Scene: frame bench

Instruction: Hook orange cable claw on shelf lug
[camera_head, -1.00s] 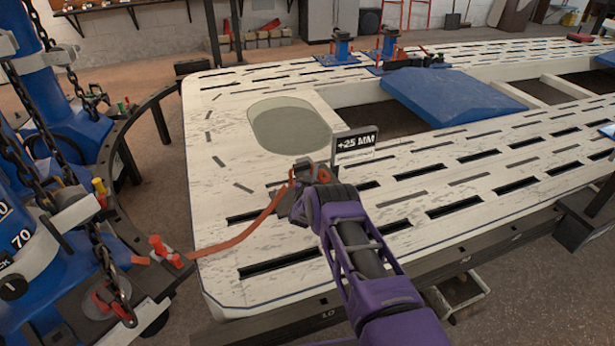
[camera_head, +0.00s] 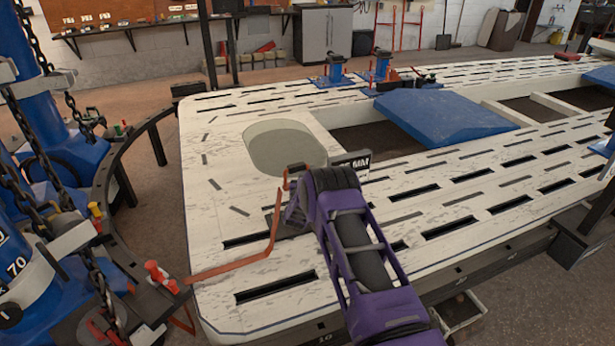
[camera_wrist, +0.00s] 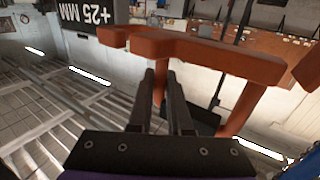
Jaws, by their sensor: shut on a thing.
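My gripper (camera_head: 294,190) is shut on the orange cable claw (camera_head: 297,168), above the near left part of the slotted white bench. In the wrist view the claw (camera_wrist: 190,48) is an orange bar with bent ends, lying across the tips of my two dark fingers (camera_wrist: 168,85). The orange cable (camera_head: 235,268) drops from the claw, then runs left over the bench's left edge. My purple wrist hides part of the bench. I cannot make out a shelf lug for certain in either view.
A +25 MM sign (camera_head: 352,162) stands just behind my wrist, partly hidden. The white bench (camera_head: 215,215) has an oval opening and a blue pad (camera_head: 440,118). Blue posts with chains (camera_head: 40,130) crowd the left. A wall shelf (camera_head: 120,30) with small items is at the back left.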

